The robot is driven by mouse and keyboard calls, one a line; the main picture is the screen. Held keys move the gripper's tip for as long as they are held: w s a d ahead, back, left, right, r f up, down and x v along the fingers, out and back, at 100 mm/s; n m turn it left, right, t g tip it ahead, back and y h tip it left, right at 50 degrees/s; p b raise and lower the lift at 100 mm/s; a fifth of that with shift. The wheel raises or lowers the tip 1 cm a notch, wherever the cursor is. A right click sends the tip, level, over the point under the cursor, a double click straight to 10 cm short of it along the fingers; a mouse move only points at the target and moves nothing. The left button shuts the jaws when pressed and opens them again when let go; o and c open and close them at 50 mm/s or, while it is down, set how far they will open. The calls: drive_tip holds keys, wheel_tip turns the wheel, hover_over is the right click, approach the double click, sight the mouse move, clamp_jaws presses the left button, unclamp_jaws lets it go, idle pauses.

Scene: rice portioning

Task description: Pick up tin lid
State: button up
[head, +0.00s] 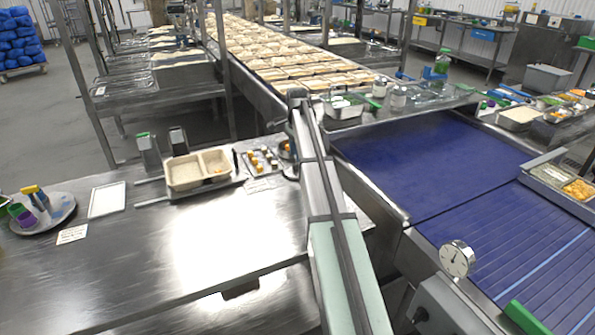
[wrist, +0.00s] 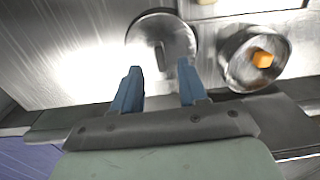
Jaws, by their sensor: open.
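The tin lid (wrist: 178,35) is a round, shiny metal disc lying on the steel table in the wrist view. A darker upright bar, perhaps its handle or a shadow, shows near its middle. My gripper (wrist: 159,68) has two blue fingers spread apart with nothing held between them. The fingertips lie over the near edge of the lid in the picture; I cannot tell the height between them. To the right stands an open round metal tin (wrist: 235,70) with an orange cube (wrist: 262,59) inside. In the head view my arm hides most of this spot.
In the head view a tray with beige tubs (head: 184,174) and small yellow and white pieces (head: 262,161) stand left of my arm. A white board (head: 107,199) and a round plate (head: 62,217) lie further left. The table front is clear. A blue conveyor (head: 430,165) runs at right.

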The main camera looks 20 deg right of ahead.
sight(297, 164)
wheel_tip(297, 164, down, 5)
drive_tip(key=shift+d+r, duration=0.1)
drive_tip(key=shift+d, duration=0.05)
clamp_jaws()
idle(0.4)
